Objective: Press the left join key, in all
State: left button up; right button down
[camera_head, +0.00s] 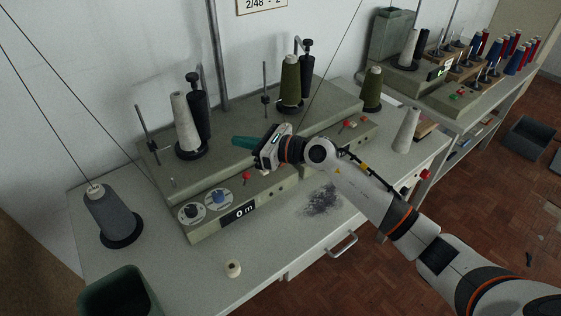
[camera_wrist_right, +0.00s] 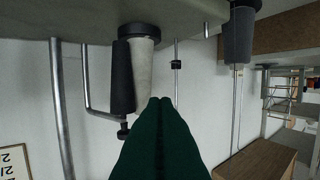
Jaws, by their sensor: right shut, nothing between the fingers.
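The winder (camera_head: 190,222) stands on the grey table with two knobs and a "0 m" display on its front left. A red button (camera_head: 246,176) sits on its sloped front right of the knobs, and more red buttons (camera_head: 350,124) sit farther right. I cannot tell which of these is the left join key. My right gripper (camera_head: 236,142) is shut and empty, its teal fingers pointing left above the winder, beyond the red button and apart from it. In the right wrist view the closed green fingers (camera_wrist_right: 162,105) point toward the white cone (camera_wrist_right: 145,65). My left gripper is not seen.
A grey cone (camera_head: 108,215), a small spool (camera_head: 233,268) and a green bin (camera_head: 122,295) are at the front left. Thin upright rods rise around the winder.

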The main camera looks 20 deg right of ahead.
jog(key=w+d+f+n+g+h, duration=0.1)
jog(key=w+d+n+h, duration=0.1)
jog(key=d+h, duration=0.2)
jog(key=w+d+f+n+g+h, duration=0.1)
jog(key=w+d+n+h, duration=0.2)
jog(key=d, duration=0.4)
jog(key=shift+d+f+n+g+h, duration=0.3)
jog(key=shift+d+f+g+h, duration=0.1)
notch_tip(320, 180, down, 8)
jog(key=b, duration=0.4)
jog(key=shift+r, duration=0.15)
jog(key=shift+f+b, duration=0.6)
dwell(0.8)
jog(key=shift+f+b, duration=0.4)
jog(key=shift+b, duration=0.05)
